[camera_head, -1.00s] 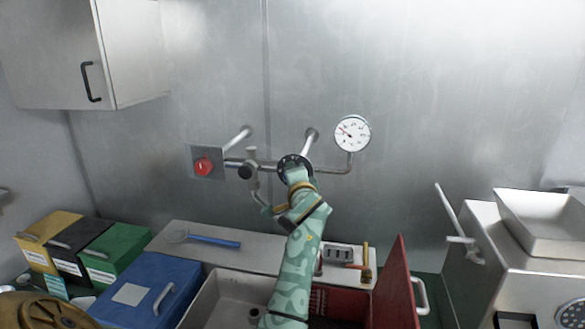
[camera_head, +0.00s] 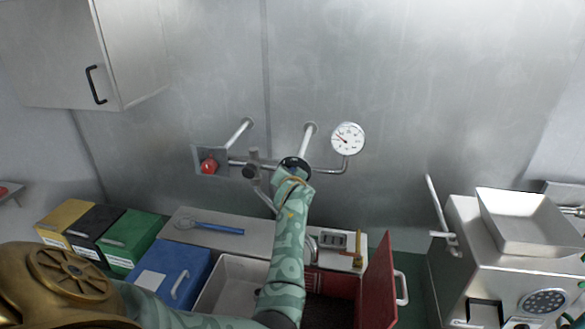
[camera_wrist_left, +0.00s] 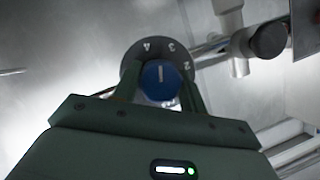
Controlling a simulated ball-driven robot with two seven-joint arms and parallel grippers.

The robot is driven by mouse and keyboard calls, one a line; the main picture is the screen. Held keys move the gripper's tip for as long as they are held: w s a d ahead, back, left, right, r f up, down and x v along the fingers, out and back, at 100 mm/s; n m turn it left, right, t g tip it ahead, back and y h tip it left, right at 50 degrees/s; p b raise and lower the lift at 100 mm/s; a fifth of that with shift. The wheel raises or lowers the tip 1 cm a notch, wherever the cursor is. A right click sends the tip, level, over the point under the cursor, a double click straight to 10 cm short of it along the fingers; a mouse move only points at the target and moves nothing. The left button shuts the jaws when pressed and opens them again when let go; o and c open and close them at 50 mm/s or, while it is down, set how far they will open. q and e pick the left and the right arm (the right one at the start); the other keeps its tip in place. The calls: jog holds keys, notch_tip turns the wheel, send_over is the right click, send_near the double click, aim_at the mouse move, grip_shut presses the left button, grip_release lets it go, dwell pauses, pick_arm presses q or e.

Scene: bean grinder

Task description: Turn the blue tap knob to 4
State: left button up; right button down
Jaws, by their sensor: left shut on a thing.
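The blue tap knob (camera_wrist_left: 161,82) shows in the left wrist view, in the middle of a dark round dial with white numbers (camera_wrist_left: 148,55). The numbers 4, 3 and 2 are readable along its upper edge. The white line on the knob points up, roughly between 4 and 3. My left gripper (camera_wrist_left: 160,92) is shut on the knob, one finger on each side. In the head view the dial (camera_head: 295,163) sits on the wall pipe, and my left gripper (camera_head: 292,170) reaches it from below, hiding the knob. My right gripper is not in view.
A round gauge (camera_head: 348,138) and a red knob (camera_head: 208,166) flank the dial on the pipework. Below are a sink (camera_head: 232,272), a blue box (camera_head: 172,270) and an open red lid (camera_head: 378,285). A machine (camera_head: 520,250) stands right.

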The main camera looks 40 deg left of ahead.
pick_arm(q)
jog(key=shift+s+f+n+p, duration=0.1)
jog(key=shift+f+n+p, duration=0.15)
jog(key=shift+p, duration=0.2)
jog(key=o, duration=1)
jog(key=shift+r, duration=0.1)
jog(key=shift+r, duration=0.1)
